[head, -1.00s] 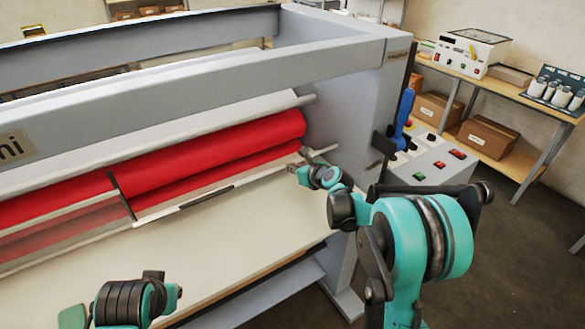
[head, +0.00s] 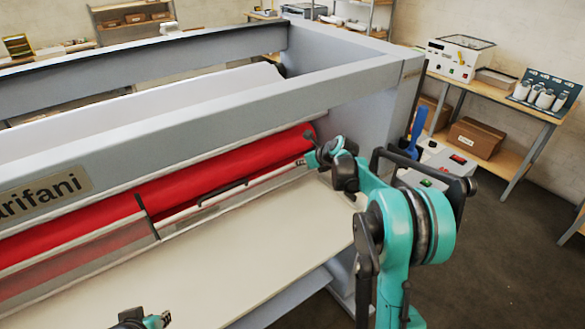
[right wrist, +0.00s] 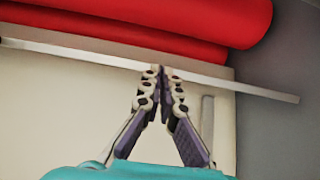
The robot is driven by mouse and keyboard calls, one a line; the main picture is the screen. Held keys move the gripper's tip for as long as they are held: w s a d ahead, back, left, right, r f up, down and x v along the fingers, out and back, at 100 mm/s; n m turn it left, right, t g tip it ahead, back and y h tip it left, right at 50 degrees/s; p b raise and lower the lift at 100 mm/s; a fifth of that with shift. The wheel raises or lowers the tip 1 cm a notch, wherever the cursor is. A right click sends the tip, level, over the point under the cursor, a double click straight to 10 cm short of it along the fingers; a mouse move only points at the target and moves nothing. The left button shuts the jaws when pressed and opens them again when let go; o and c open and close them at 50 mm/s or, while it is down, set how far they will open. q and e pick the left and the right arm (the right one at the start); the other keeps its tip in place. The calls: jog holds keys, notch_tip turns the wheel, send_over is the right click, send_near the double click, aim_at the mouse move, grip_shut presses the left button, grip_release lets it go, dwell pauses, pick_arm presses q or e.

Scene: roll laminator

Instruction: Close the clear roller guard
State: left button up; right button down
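The clear roller guard (head: 105,243) lies along the front of the red rollers (head: 210,177). It is see-through, with a pale edge bar and a dark handle (head: 223,190). In the right wrist view the guard's pale bar (right wrist: 240,86) crosses in front of the rollers. My right gripper (right wrist: 156,72) has its fingertips together at this bar, overlapping it; the bar runs across the fingers, not between them. Whether they touch is unclear. In the head view my right gripper (head: 312,158) is at the guard's right end. My left gripper (head: 160,320) is at the bottom edge, mostly cut off.
A grey frame beam (head: 210,120) spans above the rollers, and a grey end housing (head: 375,115) stands at their right. The pale feed table (head: 240,245) in front is bare. A control box (head: 445,168) and a wooden bench (head: 505,92) stand farther right.

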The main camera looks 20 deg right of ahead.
jog(key=w+a+r+p, duration=0.1)
jog(key=w+a+r, duration=0.1)
jog(key=w, duration=0.6)
jog(key=shift+r, duration=0.1)
dwell(0.5)
jog(key=v, duration=1.2)
jog(key=shift+s+f, duration=0.1)
jog(key=shift+f, duration=0.1)
